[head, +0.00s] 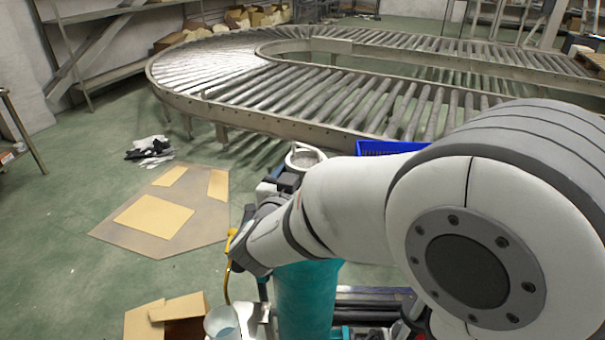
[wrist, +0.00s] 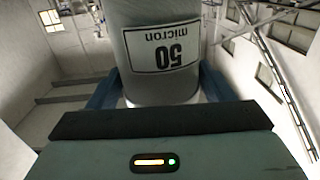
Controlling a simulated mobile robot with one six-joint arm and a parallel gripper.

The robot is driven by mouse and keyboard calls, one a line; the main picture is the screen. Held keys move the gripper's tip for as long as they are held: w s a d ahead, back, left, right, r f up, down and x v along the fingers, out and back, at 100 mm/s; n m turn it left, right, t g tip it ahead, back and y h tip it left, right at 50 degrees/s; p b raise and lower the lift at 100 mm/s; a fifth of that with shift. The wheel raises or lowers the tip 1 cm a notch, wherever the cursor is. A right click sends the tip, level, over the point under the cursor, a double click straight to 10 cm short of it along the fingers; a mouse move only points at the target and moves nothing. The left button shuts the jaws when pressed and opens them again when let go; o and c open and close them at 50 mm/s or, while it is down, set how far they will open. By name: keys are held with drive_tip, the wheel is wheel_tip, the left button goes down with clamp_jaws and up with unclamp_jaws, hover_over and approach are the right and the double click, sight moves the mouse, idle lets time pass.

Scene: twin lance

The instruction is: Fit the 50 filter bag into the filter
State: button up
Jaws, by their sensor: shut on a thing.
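The 50 filter bag (wrist: 160,80) is a pale grey-white cylinder in the wrist view. Its white label reads "50 micron" and shows upside down. My gripper (wrist: 157,92) is shut around it, with a blue finger on each side. In the head view, an open pale round top with a ring (head: 305,156) shows beside the dark end of my arm; it looks like the held bag. My arm hides part of it. A teal upright cylinder (head: 308,300) stands below my arm, its top hidden; I cannot tell whether it is the filter.
A roller conveyor (head: 215,62) curves across the back. A blue crate (head: 388,147) is partly behind my arm. An open cardboard box (head: 165,318) and a pale open cup-like thing (head: 222,322) are at the bottom. Flattened cardboard (head: 155,216) lies on the open green floor at left.

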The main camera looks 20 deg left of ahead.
drive_tip(key=shift+f+b, duration=4.8)
drive_tip(key=shift+f, duration=1.55)
drive_tip(key=o, duration=1.4)
